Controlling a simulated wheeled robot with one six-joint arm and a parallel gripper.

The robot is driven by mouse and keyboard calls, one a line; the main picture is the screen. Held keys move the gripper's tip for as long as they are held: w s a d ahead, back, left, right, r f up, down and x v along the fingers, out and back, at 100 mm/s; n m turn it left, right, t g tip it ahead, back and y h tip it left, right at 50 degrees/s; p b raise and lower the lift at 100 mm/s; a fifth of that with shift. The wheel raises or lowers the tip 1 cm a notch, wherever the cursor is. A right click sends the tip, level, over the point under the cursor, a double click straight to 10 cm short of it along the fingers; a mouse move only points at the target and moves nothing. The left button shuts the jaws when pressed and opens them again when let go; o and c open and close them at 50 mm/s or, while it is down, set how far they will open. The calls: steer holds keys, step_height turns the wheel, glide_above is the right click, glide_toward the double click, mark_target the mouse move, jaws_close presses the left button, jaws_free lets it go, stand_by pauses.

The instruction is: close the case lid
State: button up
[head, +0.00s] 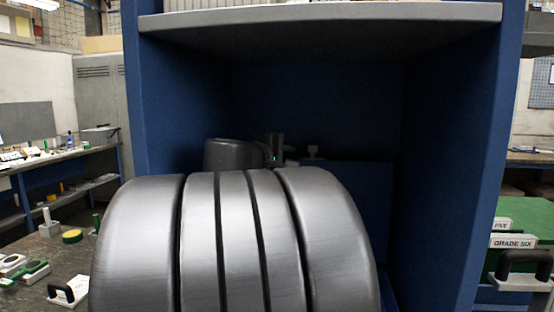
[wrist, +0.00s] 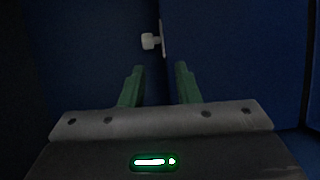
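The case appears to be the large blue cabinet (head: 485,150), open toward me. In the wrist view a whitish knob (wrist: 150,41) sticks out from a thin panel edge, beyond the fingertips. My gripper (wrist: 160,67) has two green fingers, apart, with nothing between them. The knob is ahead of the gap, not touched. In the head view my arm hides much of the cabinet's lower part.
A grey shelf (head: 320,25) roofs the opening, and blue side walls bound my arm left and right. A workbench (head: 70,235) with small items lies at the left.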

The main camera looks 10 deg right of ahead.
mark_target(311, 149)
steer(key=shift+t, duration=0.3)
steer(key=x, duration=0.4)
steer(key=r+p+x, duration=0.1)
steer(key=x, duration=0.9)
steer(key=shift+w+a+r+p, duration=0.1)
steer(key=shift+w+r+p, duration=0.2)
steer(key=shift+w, duration=0.05)
jaws_close()
